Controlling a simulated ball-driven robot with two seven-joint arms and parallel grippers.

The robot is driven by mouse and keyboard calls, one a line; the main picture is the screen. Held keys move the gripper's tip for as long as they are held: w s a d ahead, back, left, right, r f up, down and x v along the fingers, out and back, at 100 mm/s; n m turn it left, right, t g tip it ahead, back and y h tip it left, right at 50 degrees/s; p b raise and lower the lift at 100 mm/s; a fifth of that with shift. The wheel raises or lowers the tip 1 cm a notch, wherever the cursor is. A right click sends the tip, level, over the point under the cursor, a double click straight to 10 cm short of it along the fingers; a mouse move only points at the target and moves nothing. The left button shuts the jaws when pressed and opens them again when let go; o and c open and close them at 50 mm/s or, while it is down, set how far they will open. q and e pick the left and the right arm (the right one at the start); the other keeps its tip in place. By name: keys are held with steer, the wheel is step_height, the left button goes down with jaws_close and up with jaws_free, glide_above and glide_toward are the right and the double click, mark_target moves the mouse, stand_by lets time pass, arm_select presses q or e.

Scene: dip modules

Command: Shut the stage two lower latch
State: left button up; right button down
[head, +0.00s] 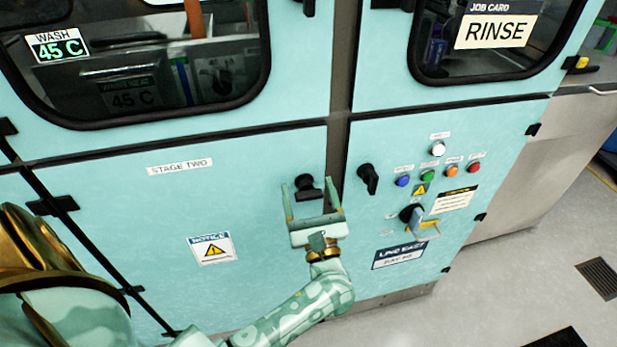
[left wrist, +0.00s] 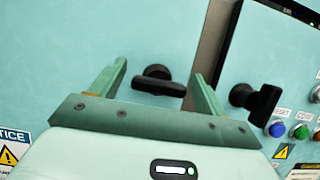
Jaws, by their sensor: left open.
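The stage two lower panel (head: 130,205) is pale teal and carries a STAGE TWO label. Its black lower latch (head: 304,182) sits near the panel's right edge. In the left wrist view this latch (left wrist: 158,78) has its handle lying roughly crosswise, pointing right and slightly down. My left gripper (head: 308,185) is open, with one finger on each side of the latch. In the left wrist view the left gripper (left wrist: 160,80) shows a gap between each finger and the handle. Whether a finger touches it I cannot tell. My right gripper is out of view.
A similar black latch (head: 367,178) is on the control panel to the right, across a dark post (head: 337,155). Coloured buttons (head: 428,176) and a rotary switch with a yellow tag (head: 425,228) are farther right. Grey floor (head: 520,250) is open at lower right.

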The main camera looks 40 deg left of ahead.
arm_select(q)
steer(key=shift+s, duration=0.1)
steer(key=shift+c, duration=1.3)
steer(key=c, duration=0.7)
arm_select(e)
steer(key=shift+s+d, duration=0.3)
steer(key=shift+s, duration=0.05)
arm_select(q)
steer(key=shift+r, duration=0.1)
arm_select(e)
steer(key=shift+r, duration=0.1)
